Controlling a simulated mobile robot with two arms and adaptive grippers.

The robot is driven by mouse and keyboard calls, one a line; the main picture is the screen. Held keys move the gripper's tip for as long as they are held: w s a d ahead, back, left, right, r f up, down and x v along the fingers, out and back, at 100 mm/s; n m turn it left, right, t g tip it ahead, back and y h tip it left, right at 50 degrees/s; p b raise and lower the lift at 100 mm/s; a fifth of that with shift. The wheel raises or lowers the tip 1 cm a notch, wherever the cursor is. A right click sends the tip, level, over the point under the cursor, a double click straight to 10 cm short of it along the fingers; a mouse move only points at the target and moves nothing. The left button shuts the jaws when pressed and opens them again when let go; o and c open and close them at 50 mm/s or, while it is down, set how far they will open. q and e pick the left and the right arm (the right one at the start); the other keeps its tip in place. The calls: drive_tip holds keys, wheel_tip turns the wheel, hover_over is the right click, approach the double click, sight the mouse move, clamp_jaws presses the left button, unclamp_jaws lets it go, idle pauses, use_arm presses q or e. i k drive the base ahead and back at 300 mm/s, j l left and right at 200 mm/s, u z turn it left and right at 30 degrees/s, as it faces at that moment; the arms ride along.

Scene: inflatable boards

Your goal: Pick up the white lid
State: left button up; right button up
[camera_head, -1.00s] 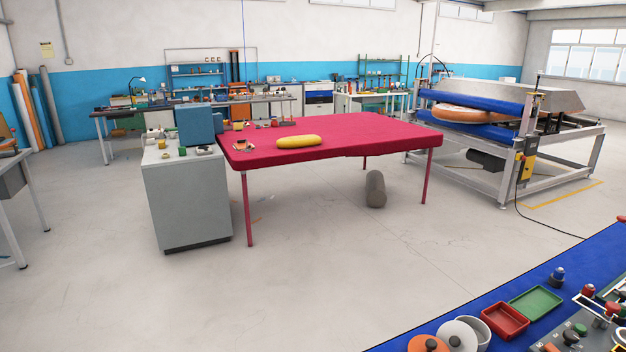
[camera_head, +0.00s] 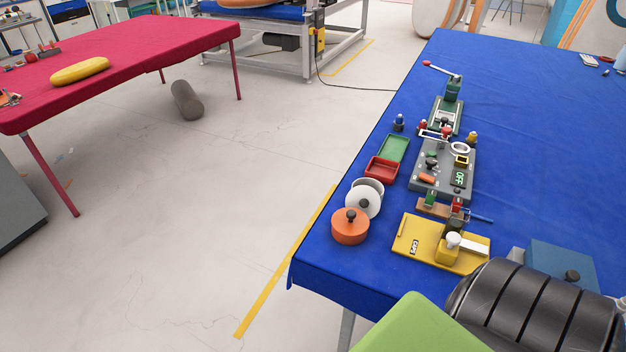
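The white lid (camera_head: 362,204) is a round disc with a dark knob, near the left edge of the blue-covered table (camera_head: 530,100). It appears tilted against a white pot (camera_head: 369,186) just behind it and covers part of that pot. An orange pot with an orange lid and dark knob (camera_head: 350,227) stands close in front of it. Neither of my grippers is in view.
A red tray (camera_head: 381,169) and a green tray (camera_head: 394,149) lie behind the white pot. A grey control panel (camera_head: 440,180) and a yellow-based device (camera_head: 425,240) stand to the right. A black ribbed roll (camera_head: 540,310) and a green shape (camera_head: 425,325) fill the lower right.

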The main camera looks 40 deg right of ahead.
sight(365, 198)
drive_tip(key=i+j+z, duration=0.1)
drive_tip(key=j+z, duration=0.15)
drive_tip(key=z, duration=0.15)
drive_tip(key=i+j+z, duration=0.1)
drive_tip(key=j+z, duration=0.2)
drive_tip(key=z, duration=0.15)
drive_tip(key=j+z, duration=0.4)
drive_tip(key=i+l, duration=0.05)
drive_tip(key=l, duration=0.05)
